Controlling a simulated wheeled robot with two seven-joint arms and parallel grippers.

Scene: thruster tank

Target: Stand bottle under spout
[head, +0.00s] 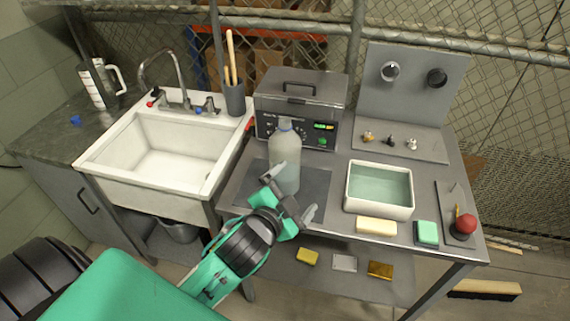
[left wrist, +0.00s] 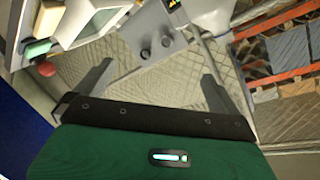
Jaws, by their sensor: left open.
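A translucent grey bottle (head: 286,150) with a blue cap stands upright on a dark mat (head: 318,190) at the left of the workbench, in front of the ultrasonic cleaner. The spout (head: 165,60) is the curved metal faucet over the white sink (head: 165,150), left of the bench. My left gripper (head: 292,195) is open and in front of the bottle's lower part, overlapping it in the head view; contact cannot be told. In the left wrist view the open fingers (left wrist: 155,85) have nothing clearly between them. My right gripper is not in view.
The ultrasonic cleaner (head: 300,97) stands behind the bottle. A white-rimmed tub (head: 379,211), a cream block (head: 376,226), a green block (head: 427,233) and a red knob (head: 465,224) are to the right. A cup with sticks (head: 234,98) stands right of the faucet.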

